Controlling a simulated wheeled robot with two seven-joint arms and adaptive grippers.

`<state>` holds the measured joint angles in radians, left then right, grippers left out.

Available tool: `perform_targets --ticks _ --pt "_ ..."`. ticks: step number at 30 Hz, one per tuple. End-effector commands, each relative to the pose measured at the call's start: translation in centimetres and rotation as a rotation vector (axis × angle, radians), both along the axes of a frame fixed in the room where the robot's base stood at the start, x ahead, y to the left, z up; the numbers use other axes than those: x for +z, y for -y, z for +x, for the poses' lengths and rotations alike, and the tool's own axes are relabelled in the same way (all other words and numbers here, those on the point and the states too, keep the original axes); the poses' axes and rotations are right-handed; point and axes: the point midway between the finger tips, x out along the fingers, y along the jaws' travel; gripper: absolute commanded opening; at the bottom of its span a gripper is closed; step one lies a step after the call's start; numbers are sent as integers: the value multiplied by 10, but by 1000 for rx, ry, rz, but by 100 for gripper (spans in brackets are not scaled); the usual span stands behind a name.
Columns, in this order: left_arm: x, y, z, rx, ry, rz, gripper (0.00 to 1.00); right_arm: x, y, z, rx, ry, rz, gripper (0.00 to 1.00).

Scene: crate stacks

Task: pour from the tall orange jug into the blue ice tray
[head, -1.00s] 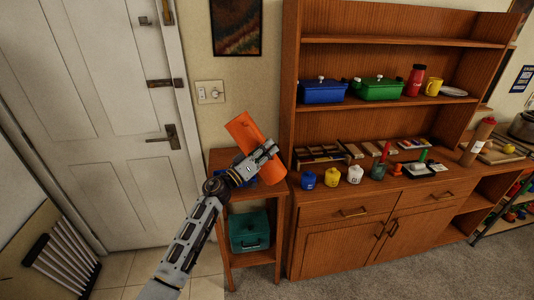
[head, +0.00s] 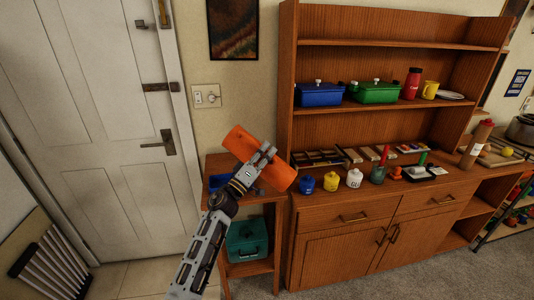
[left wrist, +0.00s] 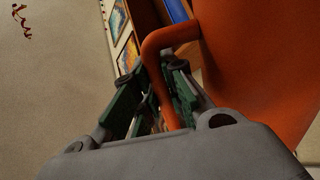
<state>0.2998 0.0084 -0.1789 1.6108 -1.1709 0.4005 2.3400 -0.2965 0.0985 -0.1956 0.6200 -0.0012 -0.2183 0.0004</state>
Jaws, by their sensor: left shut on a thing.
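The tall orange jug (head: 240,142) is held well tilted over the small wooden side table, its long body slanting from upper left to lower right. My left gripper (head: 264,158) is in front of it and shut on its handle. In the left wrist view the orange handle (left wrist: 172,38) runs between the fingers (left wrist: 158,100), with the jug's body (left wrist: 265,70) filling the right side. The blue ice tray (head: 217,182) lies on the side table's top, left of and below the jug; my arm hides part of it. No poured contents are visible.
The side table (head: 218,162) holds a teal box (head: 248,240) on its lower shelf. Close on the right stands a wooden cabinet (head: 340,214) with blue, yellow and white jars on its counter. A white door (head: 95,130) is on the left.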

Motion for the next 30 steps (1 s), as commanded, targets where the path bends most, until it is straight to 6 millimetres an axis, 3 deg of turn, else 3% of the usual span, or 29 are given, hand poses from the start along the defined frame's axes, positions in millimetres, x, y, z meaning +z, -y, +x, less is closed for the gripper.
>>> perform_targets --ticks 13,30 --pt "-8 -6 2 -1 -51 -180 0 -3 -2 2 -1 3 2 40" --pt "-9 -7 2 -1 -60 -207 0 -3 -4 2 0 2 4 40"
